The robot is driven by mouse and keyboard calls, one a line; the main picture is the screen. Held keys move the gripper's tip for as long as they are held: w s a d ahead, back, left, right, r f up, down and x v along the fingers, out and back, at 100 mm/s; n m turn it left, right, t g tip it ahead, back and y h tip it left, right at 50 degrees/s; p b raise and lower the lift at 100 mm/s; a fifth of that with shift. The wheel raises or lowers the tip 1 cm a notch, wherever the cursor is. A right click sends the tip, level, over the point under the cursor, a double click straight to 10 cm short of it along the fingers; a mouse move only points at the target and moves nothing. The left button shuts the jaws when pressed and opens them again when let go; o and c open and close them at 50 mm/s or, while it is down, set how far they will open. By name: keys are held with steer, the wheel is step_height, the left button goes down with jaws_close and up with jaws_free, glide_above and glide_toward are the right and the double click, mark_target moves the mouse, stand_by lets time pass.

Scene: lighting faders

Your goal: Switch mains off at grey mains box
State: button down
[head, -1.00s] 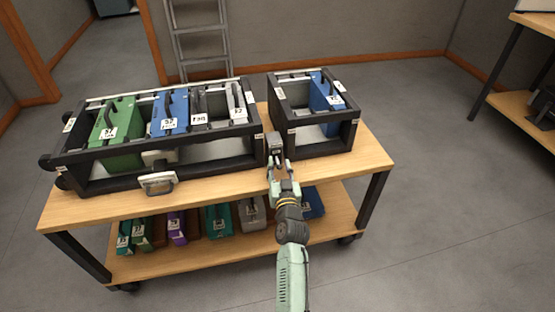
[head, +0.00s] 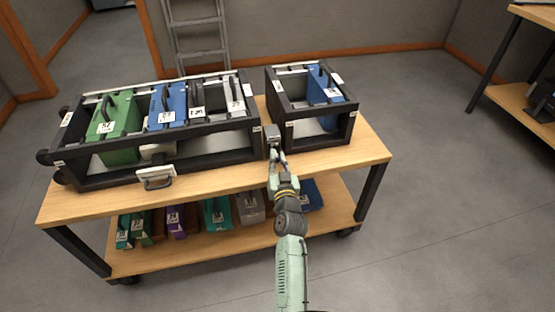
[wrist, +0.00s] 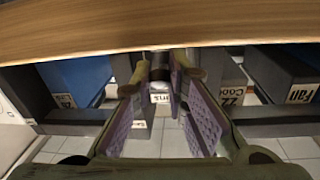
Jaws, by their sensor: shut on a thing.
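The small grey mains box (head: 272,132) stands on the table top in the gap between the two black racks. My gripper (head: 277,160) is at its near side. In the wrist view my two purple-padded fingers (wrist: 163,78) are closed in on a small dark grey switch part (wrist: 160,62), with a partly hidden white label (wrist: 160,98) behind them. The fingers and the arm hide much of the box's front, so I cannot tell the switch position.
The long black rack (head: 215,152) holds a green, a blue and grey modules on the left. The smaller black rack (head: 321,137) with a blue module is close on the right. Several modules stand on the lower shelf (head: 180,255).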

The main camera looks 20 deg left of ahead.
steer(key=b, duration=0.3)
steer(key=shift+w+f+t+b, duration=0.1)
steer(key=shift+f+t+b, duration=0.2)
steer(key=shift+f+b, duration=0.1)
steer(key=b, duration=0.3)
steer(key=shift+f+t+y, duration=0.15)
steer(key=shift+t+y, duration=0.15)
steer(key=shift+b, duration=0.85)
steer(key=shift+r, duration=0.35)
